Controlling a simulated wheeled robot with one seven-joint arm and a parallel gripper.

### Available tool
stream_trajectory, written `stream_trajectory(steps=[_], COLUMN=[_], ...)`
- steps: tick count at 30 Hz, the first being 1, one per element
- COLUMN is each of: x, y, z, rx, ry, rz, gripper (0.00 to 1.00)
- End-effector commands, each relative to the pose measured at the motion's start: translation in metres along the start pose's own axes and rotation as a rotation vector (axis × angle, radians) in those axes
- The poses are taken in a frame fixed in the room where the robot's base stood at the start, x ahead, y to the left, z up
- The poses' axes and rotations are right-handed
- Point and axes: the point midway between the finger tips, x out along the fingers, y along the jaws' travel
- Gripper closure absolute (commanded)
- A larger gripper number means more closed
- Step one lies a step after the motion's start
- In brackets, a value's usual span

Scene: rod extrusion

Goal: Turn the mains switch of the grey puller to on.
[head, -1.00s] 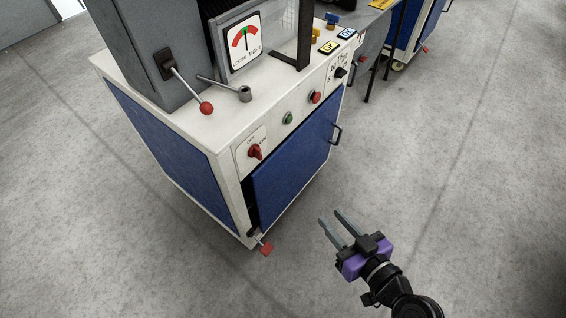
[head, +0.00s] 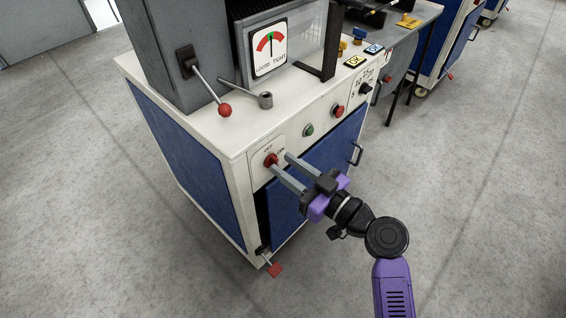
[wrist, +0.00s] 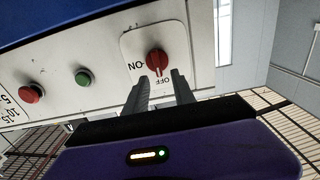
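The grey puller (head: 165,45) is a machine with a grey column on a white top and a cabinet with blue panels. Its mains switch is a red rotary knob (head: 270,159) on a white plate marked OFF and ON at the left of the front. The knob also shows in the wrist view (wrist: 157,61), where its ridge seems to line up with OFF. My gripper (head: 279,161) is open, with its fingertips close to the switch plate. In the wrist view the fingers (wrist: 160,77) are apart and empty, with the knob just beyond their tips. Contact cannot be told.
A green button (head: 308,130), a red button (head: 338,111) and a black selector (head: 365,89) sit right of the switch. A red-knobbed lever (head: 225,110) stands above. A red pedal (head: 275,270) sticks out at the base. The floor in front is clear.

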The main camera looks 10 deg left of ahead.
Motion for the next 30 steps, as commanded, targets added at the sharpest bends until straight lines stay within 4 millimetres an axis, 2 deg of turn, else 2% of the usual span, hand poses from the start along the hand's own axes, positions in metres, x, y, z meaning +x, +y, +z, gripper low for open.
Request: stream_trajectory(steps=[6, 14, 18, 19, 30], x=[0.015, 0.016, 0.016, 0.016, 0.016], y=[0.0, 0.0, 0.0, 0.0, 0.001], z=[0.0, 0.0, 0.0, 0.0, 0.001], rx=[-0.001, -0.001, -0.001, -0.001, 0.016], ry=[0.0, -0.001, -0.001, -0.001, -0.001], rz=[0.001, 0.001, 0.001, 0.001, 0.001], gripper=[0.69, 0.69, 0.97, 1.0, 1.0])
